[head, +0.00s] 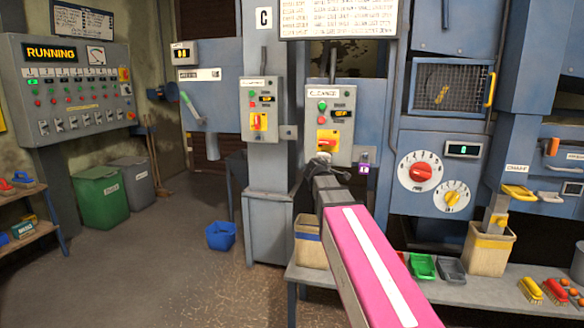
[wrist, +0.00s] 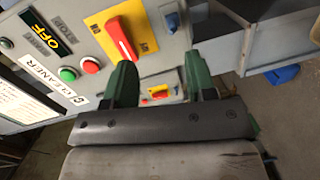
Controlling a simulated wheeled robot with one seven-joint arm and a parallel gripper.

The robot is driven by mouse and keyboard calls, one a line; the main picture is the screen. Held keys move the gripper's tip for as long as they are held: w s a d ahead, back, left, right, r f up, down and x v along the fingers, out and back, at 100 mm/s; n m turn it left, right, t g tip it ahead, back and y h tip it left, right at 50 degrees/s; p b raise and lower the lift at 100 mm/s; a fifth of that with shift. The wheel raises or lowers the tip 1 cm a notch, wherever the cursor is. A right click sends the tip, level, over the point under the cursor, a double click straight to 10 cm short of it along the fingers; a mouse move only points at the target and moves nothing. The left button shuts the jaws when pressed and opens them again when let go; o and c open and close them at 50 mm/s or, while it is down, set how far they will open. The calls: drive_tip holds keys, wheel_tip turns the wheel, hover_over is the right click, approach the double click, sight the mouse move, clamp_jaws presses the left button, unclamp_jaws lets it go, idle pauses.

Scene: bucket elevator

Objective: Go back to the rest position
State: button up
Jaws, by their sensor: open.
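My arm (head: 370,255), pink with a white stripe, reaches forward from the lower right in the head view. My gripper (head: 325,168) is at the lower edge of the cleaner control box (head: 344,97). In the wrist view its two green fingers (wrist: 161,72) are apart, with nothing held between them. The cleaner box (wrist: 85,25) fills the upper left there, tilted. It has an OFF display (wrist: 47,32), a green button (wrist: 68,74), a red button (wrist: 91,66) and a red rotary handle (wrist: 121,38) on a yellow plate. I cannot tell whether a finger touches the box.
A bench (head: 335,278) with bins stands below my arm. A blue bucket (head: 220,236) is on the floor to its left, also in the wrist view (wrist: 282,74). A panel reading RUNNING (head: 78,85) hangs at far left. The floor at left centre (head: 150,265) is clear.

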drive_tip(key=s+d+f+m+g, duration=0.1)
drive_tip(key=s+f+m+g, duration=0.2)
drive_tip(key=f, duration=0.5)
drive_tip(key=s+d+f+m+g+y, duration=0.1)
drive_tip(key=s+f+m+g, duration=0.1)
drive_tip(key=s+f, duration=0.45)
drive_tip(key=s+d+f+m+g, duration=0.1)
drive_tip(key=s+f+m+g, duration=0.15)
drive_tip(key=f, duration=0.75)
drive_tip(key=s+a+f+m+g+y, duration=0.2)
drive_tip(key=s+f+g, duration=0.2)
drive_tip(key=s+f, duration=0.3)
drive_tip(key=s+a+f+m+g+y, duration=0.2)
drive_tip(key=s+f+m+g+y, duration=0.1)
drive_tip(key=s+f, duration=0.5)
drive_tip(key=s+g, duration=0.1)
drive_tip(key=s, duration=0.2)
drive_tip(key=shift+a+f, duration=0.25)
drive_tip(key=shift+a, duration=0.15)
